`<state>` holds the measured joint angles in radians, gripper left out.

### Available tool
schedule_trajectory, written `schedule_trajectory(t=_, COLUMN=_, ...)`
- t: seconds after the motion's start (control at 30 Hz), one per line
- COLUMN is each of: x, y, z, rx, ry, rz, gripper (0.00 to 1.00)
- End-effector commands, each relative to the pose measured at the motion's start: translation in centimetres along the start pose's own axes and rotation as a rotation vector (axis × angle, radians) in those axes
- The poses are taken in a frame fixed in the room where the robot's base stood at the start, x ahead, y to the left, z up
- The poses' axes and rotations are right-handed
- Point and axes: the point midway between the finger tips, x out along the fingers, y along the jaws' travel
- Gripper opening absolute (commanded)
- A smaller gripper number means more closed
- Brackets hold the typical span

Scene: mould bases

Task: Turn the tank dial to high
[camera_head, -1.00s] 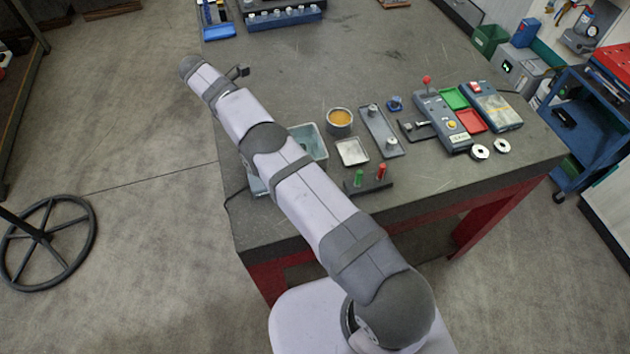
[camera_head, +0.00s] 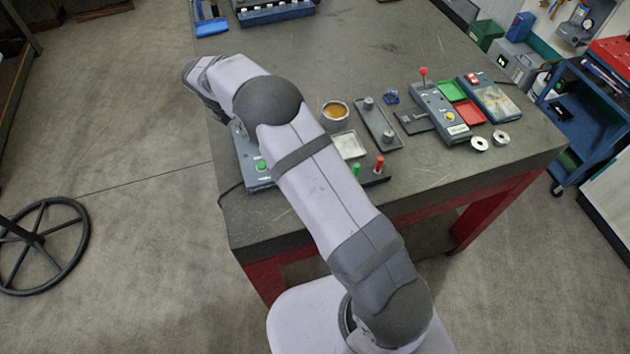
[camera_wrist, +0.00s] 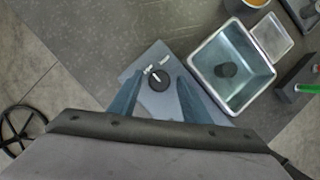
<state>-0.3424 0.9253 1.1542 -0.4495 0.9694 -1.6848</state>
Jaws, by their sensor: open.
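The tank (camera_wrist: 205,50) is an open grey-walled basin with a dark round piece inside it, right of centre in the wrist view. Beside it, on a grey-blue panel, is the tank dial (camera_wrist: 158,76), a small black round knob with a white pointer line and white marks around it. My gripper (camera_wrist: 160,88) is open, its two blue-grey fingers on either side of the dial in the picture; I cannot tell whether they touch it. In the head view my arm hides the dial and most of the tank, but the panel's green button (camera_head: 261,165) shows.
A cup of orange-brown content (camera_head: 335,112), a pale square tray (camera_head: 348,145) and a grey plate with two knobs (camera_head: 378,124) stand right of my arm. A stand with green and red pegs (camera_head: 376,180) is nearer the front edge. The table's back middle is clear.

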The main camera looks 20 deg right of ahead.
Motion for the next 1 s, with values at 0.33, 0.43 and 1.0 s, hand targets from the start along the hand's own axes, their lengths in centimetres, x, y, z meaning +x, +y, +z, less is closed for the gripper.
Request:
schedule_trajectory(t=0.33, x=0.1, y=-0.4, z=0.1, rx=-0.331, ry=0.0, rz=0.139, gripper=0.44)
schedule_trajectory(t=0.43, x=0.1, y=-0.4, z=0.1, rx=-0.414, ry=0.0, rz=0.174, gripper=0.44)
schedule_trajectory(t=1.0, x=-7.6, y=-3.7, z=0.6, rx=-0.291, ry=0.036, rz=0.169, gripper=0.44)
